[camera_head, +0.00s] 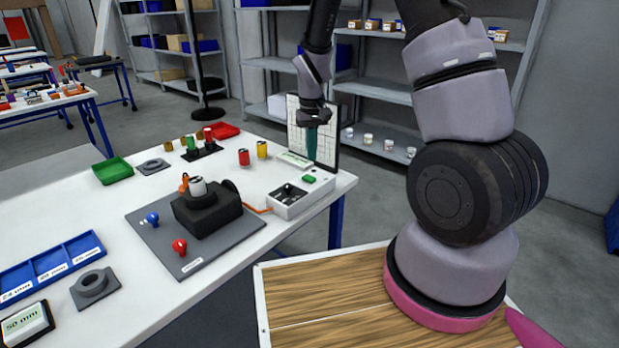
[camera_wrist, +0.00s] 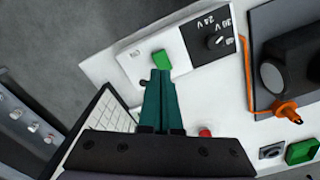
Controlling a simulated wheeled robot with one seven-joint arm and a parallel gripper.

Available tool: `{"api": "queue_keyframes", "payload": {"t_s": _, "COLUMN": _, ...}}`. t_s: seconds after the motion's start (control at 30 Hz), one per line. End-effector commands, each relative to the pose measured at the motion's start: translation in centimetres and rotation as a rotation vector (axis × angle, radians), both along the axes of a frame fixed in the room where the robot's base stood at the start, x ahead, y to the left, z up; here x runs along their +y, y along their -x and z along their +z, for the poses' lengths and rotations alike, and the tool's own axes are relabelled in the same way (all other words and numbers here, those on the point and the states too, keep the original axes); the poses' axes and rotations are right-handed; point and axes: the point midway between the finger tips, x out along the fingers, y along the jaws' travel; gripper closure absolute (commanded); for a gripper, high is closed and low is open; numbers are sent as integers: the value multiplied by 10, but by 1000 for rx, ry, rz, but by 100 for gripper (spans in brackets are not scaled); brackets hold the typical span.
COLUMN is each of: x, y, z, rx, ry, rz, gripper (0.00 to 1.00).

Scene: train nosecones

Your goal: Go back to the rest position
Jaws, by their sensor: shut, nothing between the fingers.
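My gripper (camera_head: 312,142) hangs over the far right corner of the white workbench (camera_head: 140,290), fingers down. Its teal fingers are together with nothing between them; they also show in the wrist view (camera_wrist: 160,78). In the wrist view the fingertips overlap the edge of a green button (camera_wrist: 161,60) on a white control box (camera_wrist: 185,50). I cannot tell from this whether they touch it. In the head view the gripper is in front of an upright white gridded panel (camera_head: 325,152), behind the control box (camera_head: 302,195).
A black fixture (camera_head: 207,215) on a grey plate (camera_head: 165,245) holds a light cylinder. Red (camera_head: 244,158) and yellow (camera_head: 262,149) cylinders, a green tray (camera_head: 112,170) and a blue bin (camera_head: 50,265) stand on the bench. Shelves (camera_head: 380,90) stand behind. Open floor lies beyond the bench.

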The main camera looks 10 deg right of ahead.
Motion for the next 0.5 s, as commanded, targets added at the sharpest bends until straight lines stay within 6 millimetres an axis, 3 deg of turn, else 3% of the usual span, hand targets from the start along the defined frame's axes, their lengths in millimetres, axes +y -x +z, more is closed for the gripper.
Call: {"api": "queue_keyframes", "payload": {"t_s": 0.5, "x": -1, "y": 1, "z": 13, "rx": -7, "ry": -4, "rz": -6, "gripper": 100}}
